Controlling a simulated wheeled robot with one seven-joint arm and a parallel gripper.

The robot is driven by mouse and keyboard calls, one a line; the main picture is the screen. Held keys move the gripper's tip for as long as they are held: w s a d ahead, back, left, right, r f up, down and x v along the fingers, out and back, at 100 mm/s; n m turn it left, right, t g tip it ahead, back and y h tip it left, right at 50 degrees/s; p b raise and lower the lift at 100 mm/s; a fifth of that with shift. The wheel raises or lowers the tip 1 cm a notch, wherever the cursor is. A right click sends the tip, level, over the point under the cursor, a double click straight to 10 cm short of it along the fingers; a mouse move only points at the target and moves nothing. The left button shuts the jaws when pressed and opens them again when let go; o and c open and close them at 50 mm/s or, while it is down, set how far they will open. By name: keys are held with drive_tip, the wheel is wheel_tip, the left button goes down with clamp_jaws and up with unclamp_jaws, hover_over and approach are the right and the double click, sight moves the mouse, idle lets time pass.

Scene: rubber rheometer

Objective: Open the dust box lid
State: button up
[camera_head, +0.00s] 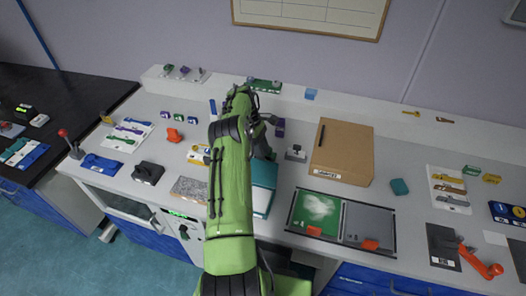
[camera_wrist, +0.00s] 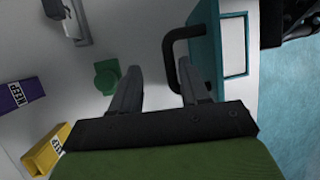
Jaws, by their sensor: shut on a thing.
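A teal box (camera_head: 263,175) with a white label panel stands at the middle of the bench, partly hidden behind my arm in the head view. I take it to be the dust box, but its label is unreadable. In the wrist view its teal face (camera_wrist: 205,45) carries a black bar handle (camera_wrist: 170,55). My gripper (camera_wrist: 160,82) is at this handle, with its fingers apart and the handle bar next to the right finger. It is closed on the handle, though the contact is hard to see. The lid looks shut.
A brown box (camera_head: 343,148) stands to the right. In front of it are a green tray (camera_head: 300,222) with white powder and a grey tray (camera_head: 368,225). A green round piece (camera_wrist: 107,76) and a yellow block (camera_wrist: 46,150) lie near my gripper.

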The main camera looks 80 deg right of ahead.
drive_tip(key=shift+w+f, duration=0.3)
drive_tip(key=shift+w, duration=0.15)
wheel_tip(320, 180, up, 10)
drive_tip(key=shift+s+r+p, duration=0.25)
drive_tip(key=shift+s+p, duration=0.05)
drive_tip(key=shift+s, duration=0.1)
idle(0.6)
